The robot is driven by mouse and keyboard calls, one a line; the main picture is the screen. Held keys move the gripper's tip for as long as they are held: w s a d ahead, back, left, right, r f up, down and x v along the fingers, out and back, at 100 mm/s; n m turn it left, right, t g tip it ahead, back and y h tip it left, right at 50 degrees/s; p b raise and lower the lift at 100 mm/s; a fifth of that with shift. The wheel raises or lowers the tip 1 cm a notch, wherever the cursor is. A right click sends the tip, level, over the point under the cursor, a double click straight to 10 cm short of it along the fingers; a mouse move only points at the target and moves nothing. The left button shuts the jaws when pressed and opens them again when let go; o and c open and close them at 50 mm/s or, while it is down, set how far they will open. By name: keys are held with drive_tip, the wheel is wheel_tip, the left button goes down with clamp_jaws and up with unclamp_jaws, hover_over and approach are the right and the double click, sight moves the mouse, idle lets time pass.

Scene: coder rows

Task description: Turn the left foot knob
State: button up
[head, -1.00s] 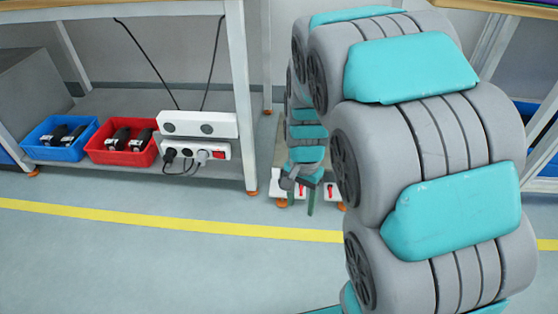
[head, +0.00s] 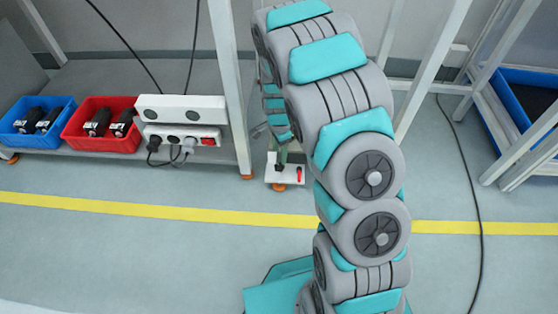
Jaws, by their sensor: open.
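A small red knob (head: 299,174) sits on a white foot plate (head: 283,176) at floor level, just right of the bench leg. An orange foot (head: 278,187) shows under the plate. My gripper (head: 283,153) is small in view, above and slightly left of the red knob, with part of it hidden by my arm. It is open, and I see nothing held in it. I cannot tell its exact distance from the knob. My arm covers the floor right of this plate, so the second plate and its red knob are hidden.
A blue bin (head: 37,143) and a red bin (head: 92,146) with dark tools, and a white power strip (head: 182,137), stand on the low shelf at left. A rack with a blue tray (head: 535,105) is at right. A cable (head: 478,220) lies on the floor.

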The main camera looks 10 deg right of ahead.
sight(279, 166)
wheel_tip(279, 166, down, 6)
drive_tip(key=shift+f+b, duration=0.1)
drive_tip(key=shift+b, duration=0.3)
clamp_jaws()
idle(0.3)
